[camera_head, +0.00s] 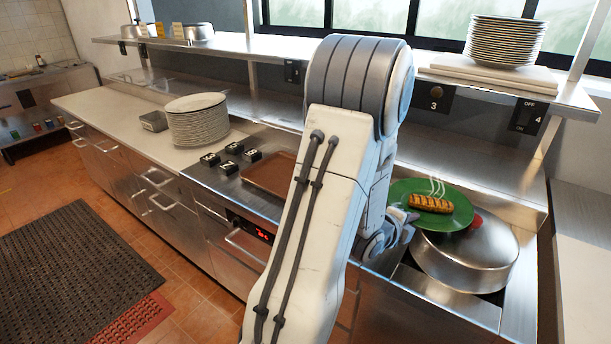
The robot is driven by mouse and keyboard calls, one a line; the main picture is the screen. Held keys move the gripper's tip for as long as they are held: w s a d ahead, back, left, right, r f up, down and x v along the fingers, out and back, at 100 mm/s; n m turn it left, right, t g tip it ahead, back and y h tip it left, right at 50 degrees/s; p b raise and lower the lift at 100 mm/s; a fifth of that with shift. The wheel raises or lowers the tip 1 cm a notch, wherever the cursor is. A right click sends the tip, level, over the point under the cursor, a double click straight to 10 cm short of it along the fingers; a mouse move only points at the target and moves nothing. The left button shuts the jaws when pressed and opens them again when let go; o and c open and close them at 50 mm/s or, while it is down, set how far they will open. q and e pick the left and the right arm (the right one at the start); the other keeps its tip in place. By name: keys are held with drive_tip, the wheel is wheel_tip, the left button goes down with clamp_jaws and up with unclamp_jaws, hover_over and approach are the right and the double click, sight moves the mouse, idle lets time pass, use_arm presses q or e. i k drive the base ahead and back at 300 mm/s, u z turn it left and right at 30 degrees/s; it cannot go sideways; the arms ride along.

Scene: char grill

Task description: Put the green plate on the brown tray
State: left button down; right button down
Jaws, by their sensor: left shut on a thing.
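The green plate (432,221) carries a browned, grill-marked piece of food (430,203) with white steam lines above it. My left gripper (399,233) is shut on the plate's near left edge, with the plate above a large silver domed lid (468,253). The contact at the fingertips is partly hidden. The brown tray (266,174) lies on the counter to the left of my left arm, which hides its right part. The visible part of the tray is empty. My right gripper is not in view.
Several small black-topped blocks (231,148) stand left of the tray. Farther left is a tall stack of white plates (198,122) beside a small metal container (154,121). A steel shelf (270,47) runs above the counter, with stacked plates (505,42) at right.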

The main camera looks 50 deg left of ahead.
sight(284, 174)
drive_tip(key=i, duration=0.8)
drive_tip(key=u, duration=1.15)
